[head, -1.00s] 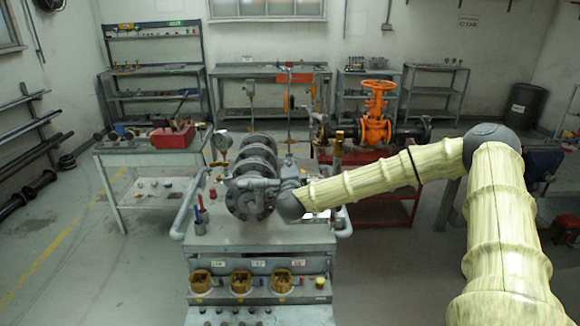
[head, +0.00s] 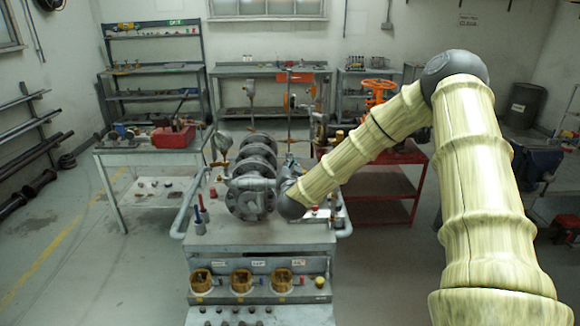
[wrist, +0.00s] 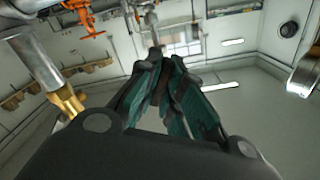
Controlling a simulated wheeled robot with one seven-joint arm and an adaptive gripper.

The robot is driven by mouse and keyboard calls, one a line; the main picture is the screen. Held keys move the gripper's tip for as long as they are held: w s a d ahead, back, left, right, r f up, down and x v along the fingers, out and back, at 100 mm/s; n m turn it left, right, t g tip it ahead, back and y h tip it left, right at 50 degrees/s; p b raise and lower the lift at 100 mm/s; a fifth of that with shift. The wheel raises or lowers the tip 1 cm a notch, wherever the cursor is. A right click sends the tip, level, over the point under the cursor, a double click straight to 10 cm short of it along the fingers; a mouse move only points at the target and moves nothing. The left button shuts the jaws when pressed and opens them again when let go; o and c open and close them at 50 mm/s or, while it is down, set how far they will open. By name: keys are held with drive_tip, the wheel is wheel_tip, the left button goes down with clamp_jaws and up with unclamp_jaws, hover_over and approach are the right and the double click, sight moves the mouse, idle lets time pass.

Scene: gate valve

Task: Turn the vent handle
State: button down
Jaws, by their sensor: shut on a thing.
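My gripper (wrist: 165,66) shows in the wrist view with its two teal-padded fingers close together. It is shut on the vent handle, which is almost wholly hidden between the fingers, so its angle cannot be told. In the head view my gripper (head: 291,170) is beside the right side of the grey flanged valve assembly (head: 252,185), partly hidden behind my wrist. The assembly rests on a grey workbench (head: 235,236).
A brass fitting (wrist: 70,101) on a grey pipe stands left of my fingers in the wrist view. A side table (head: 150,150) with a red toolbox (head: 173,136) stands left. Open floor lies between.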

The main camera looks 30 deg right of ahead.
drive_tip(key=shift+s+f+n+b, duration=0.1)
drive_tip(key=shift+f+n+b, duration=0.1)
drive_tip(key=shift+n, duration=0.9)
drive_tip(key=shift+f+n+b, duration=0.1)
drive_tip(key=shift+n+b, duration=0.05)
drive_tip(key=shift+n, duration=0.95)
drive_tip(key=c, duration=1.5)
unclamp_jaws()
drive_tip(key=shift+c, duration=0.2)
drive_tip(key=shift+r, duration=0.1)
drive_tip(key=shift+r, duration=0.1)
drive_tip(key=shift+s+a, duration=0.15)
drive_tip(key=v, duration=1.1)
drive_tip(key=shift+s, duration=0.3)
